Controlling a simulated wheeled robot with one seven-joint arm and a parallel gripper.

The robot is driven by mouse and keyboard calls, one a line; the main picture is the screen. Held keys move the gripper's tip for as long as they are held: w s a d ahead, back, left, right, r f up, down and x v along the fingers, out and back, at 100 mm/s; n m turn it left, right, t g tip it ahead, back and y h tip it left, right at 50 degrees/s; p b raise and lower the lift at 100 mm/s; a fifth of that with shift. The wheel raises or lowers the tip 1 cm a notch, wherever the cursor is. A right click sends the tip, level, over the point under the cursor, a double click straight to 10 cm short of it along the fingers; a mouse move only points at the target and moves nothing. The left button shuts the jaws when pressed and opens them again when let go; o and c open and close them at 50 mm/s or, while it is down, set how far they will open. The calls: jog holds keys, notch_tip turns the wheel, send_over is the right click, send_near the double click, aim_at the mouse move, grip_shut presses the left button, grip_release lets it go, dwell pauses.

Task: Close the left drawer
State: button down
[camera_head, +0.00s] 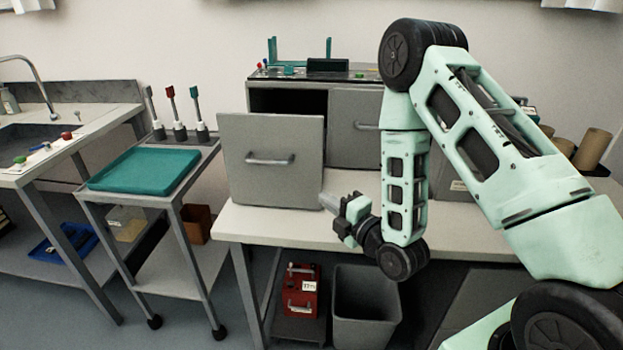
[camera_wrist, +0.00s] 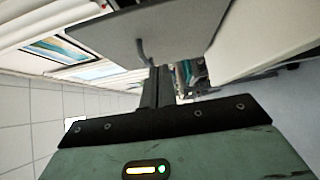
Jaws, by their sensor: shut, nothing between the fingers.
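The left drawer (camera_head: 271,160) is a grey box front with a silver bar handle (camera_head: 270,161), pulled out from the cabinet on the white bench. A dark opening shows behind and above its front. My gripper (camera_head: 327,202) is shut and empty, low beside the drawer front's lower right corner. I cannot tell whether its tip touches the drawer. In the wrist view my gripper (camera_wrist: 158,88) shows as dark fingers close together, with the grey drawer front (camera_wrist: 185,30) and its handle just beyond.
The right drawer (camera_head: 354,128) sits flush in the cabinet. The white bench (camera_head: 270,222) has bare room in front. A cart with a teal tray (camera_head: 145,170) stands at left. A red box (camera_head: 298,290) and a grey bin (camera_head: 363,305) are below the bench.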

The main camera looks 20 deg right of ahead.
aim_at(302, 172)
jog(key=w+b, duration=0.1)
jog(key=b, duration=0.2)
jog(key=w+b, duration=0.1)
jog(key=b, duration=0.3)
jog(key=shift+a+f, duration=0.2)
jog(key=shift+f, duration=0.1)
jog(key=b, duration=0.3)
jog(key=shift+w+a+b, duration=0.1)
jog(key=shift+b, duration=0.2)
jog(key=w, duration=0.2)
jog(key=w+p, duration=0.1)
jog(key=w, duration=0.2)
jog(key=w+p, duration=0.1)
jog(key=w, duration=0.1)
jog(key=shift+w+r, duration=0.15)
jog(key=shift+r, duration=0.2)
jog(key=shift+w+d, duration=0.3)
jog(key=shift+w, duration=0.2)
